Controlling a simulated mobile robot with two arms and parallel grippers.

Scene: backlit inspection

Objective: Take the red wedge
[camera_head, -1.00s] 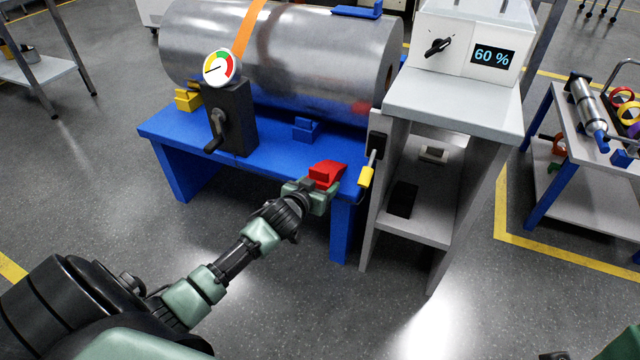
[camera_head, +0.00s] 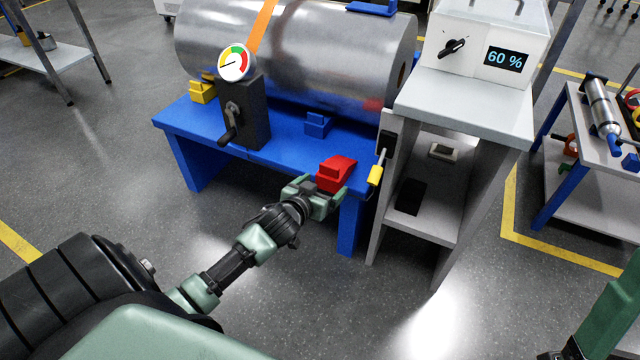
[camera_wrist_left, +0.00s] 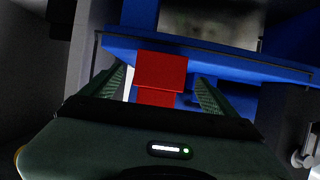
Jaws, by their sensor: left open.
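The red wedge (camera_head: 336,172) sits at the front right corner of the blue bench (camera_head: 270,150). It has a stepped, sloping shape. My left gripper (camera_head: 328,188) is at the wedge, at the bench's front edge. In the left wrist view the red wedge (camera_wrist_left: 161,75) stands between the two ridged fingers of my left gripper (camera_wrist_left: 163,92). The fingers are open, with gaps on both sides of the wedge. Part of a green arm of mine shows at the right edge of the head view, but no right gripper can be made out.
A large metal cylinder (camera_head: 310,50) lies on the bench behind the wedge. A dark crank block (camera_head: 247,112) with a gauge (camera_head: 234,63) stands left. A yellow-handled lever (camera_head: 376,174) and grey stand (camera_head: 450,112) are close on the right. A yellow wedge (camera_head: 202,92) and blue wedge (camera_head: 318,123) sit farther back.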

